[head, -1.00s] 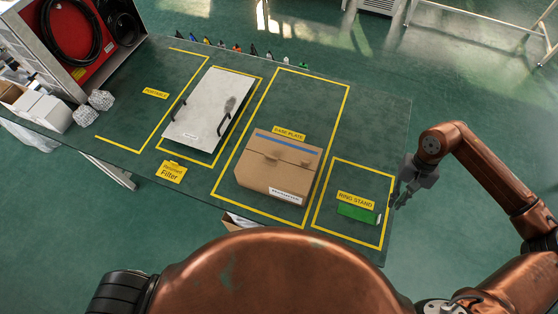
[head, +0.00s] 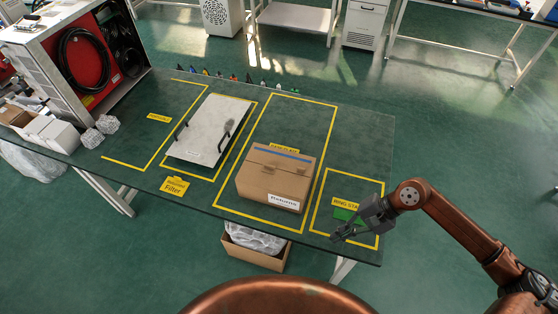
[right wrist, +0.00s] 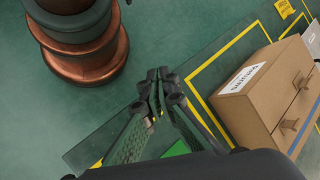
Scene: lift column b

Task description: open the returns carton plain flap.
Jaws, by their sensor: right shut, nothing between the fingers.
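The returns carton (head: 262,189) is a brown cardboard box with a white "Returns" label, standing inside a yellow-taped rectangle on the green table. Its top looks closed, with a blue strip along the far part and tabs at the front. In the right wrist view the carton (right wrist: 255,112) is at the right. My right gripper (head: 335,238) is shut and empty above the table's front right corner, to the right of the carton and apart from it. The wrist view shows its fingertips (right wrist: 158,75) together. My left gripper is not in view.
A grey-white panel with dark handles (head: 211,130) lies left of the carton. A green block (head: 345,215) sits in the ring stand area, partly behind my gripper. An open box with plastic (head: 255,245) stands below the table's front edge. Table behind the carton is clear.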

